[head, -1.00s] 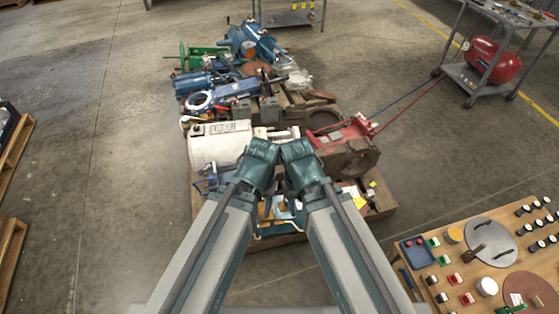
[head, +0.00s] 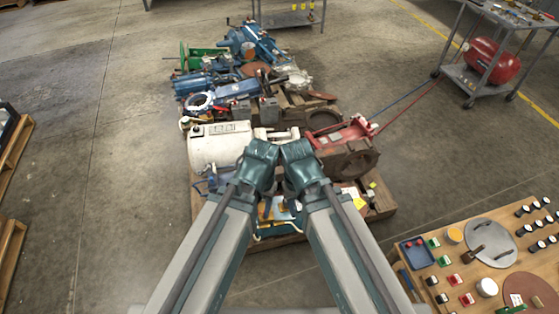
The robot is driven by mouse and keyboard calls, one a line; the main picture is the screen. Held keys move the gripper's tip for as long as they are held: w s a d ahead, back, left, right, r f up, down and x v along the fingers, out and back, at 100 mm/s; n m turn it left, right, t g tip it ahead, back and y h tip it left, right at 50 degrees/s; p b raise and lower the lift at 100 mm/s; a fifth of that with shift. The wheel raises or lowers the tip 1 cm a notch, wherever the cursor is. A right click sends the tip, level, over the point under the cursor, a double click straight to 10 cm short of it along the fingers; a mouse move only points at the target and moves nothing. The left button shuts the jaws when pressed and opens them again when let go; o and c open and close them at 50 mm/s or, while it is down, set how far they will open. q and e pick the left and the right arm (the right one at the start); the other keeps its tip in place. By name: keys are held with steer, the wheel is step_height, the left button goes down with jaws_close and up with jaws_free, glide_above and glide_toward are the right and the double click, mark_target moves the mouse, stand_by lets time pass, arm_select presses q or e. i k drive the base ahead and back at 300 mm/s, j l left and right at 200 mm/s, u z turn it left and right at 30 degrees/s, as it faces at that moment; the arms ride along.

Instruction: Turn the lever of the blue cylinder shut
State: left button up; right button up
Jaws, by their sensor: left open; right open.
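A blue cylinder-shaped body (head: 191,84) lies at the left of the loaded pallet. A longer blue piece (head: 236,90) lies right of it, and a larger blue machine (head: 250,44) stands at the far end. I cannot tell which one is the task's blue cylinder, and no lever can be made out for certain at this size. My two arms reach up from the bottom centre, their teal joints close together over the near part of the pallet. No fingers of either gripper show.
A white tank (head: 218,146) and a red machine (head: 345,136) lie nearer on the pallet (head: 384,207). A wooden table (head: 413,270) with small parts is at lower right. A trolley with a red tank (head: 494,60) stands upper right. The floor left of the pallet is clear.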

mark_target(208, 167)
steer(key=i+j, duration=0.1)
steer(key=j, duration=0.4)
steer(key=i+j, duration=0.1)
steer(key=j, duration=0.35)
steer(key=i+j, duration=0.1)
steer(key=j, duration=0.4)
steer(key=i+j, duration=0.1)
steer(key=j, duration=0.4)
steer(key=i+j+z, duration=0.25)
steer(key=i+j, duration=0.15)
steer(key=j, duration=0.15)
